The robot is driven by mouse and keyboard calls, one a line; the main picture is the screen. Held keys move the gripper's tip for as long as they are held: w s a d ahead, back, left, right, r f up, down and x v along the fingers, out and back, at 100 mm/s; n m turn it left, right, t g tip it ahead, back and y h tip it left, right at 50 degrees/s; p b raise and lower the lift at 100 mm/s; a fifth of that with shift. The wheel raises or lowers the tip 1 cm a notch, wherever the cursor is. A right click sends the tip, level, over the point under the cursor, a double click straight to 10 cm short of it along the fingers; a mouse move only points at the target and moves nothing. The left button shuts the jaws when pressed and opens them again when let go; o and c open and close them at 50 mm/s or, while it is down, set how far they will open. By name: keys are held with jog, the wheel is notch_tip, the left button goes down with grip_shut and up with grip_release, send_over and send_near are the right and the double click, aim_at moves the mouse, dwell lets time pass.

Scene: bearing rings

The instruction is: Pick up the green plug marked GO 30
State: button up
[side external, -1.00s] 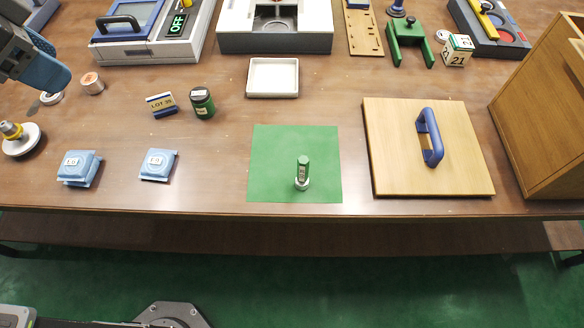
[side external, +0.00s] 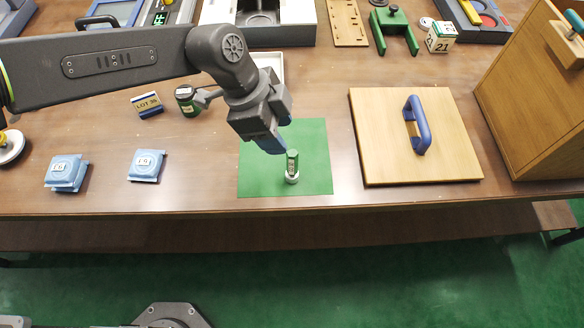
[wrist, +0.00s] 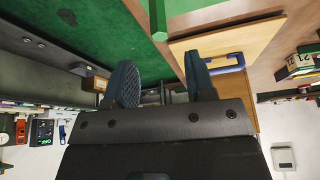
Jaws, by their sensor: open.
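The green plug (side external: 292,157) stands upright with its lower end at a pale ring (side external: 291,178) on the green mat (side external: 256,180). A label shows on its side, but I cannot read it. My gripper (side external: 274,146) is just above and left of the plug's top in the side view, tilted down toward it. In the wrist view, my gripper (wrist: 162,82) has its two fingers spread with nothing between them. A green bar (wrist: 157,18), which looks like the plug, shows at the top, beyond the fingertips. Whether the fingers touch the plug cannot be told.
A wooden board with a blue handle (side external: 418,125) lies right of the mat, beside a wooden cabinet (side external: 530,100).

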aim_at(296, 174)
jog(key=x, duration=1)
jog(key=shift+a+f, duration=0.1)
jog(key=shift+a, duration=0.2)
jog(key=shift+c, duration=0.3)
grip_shut()
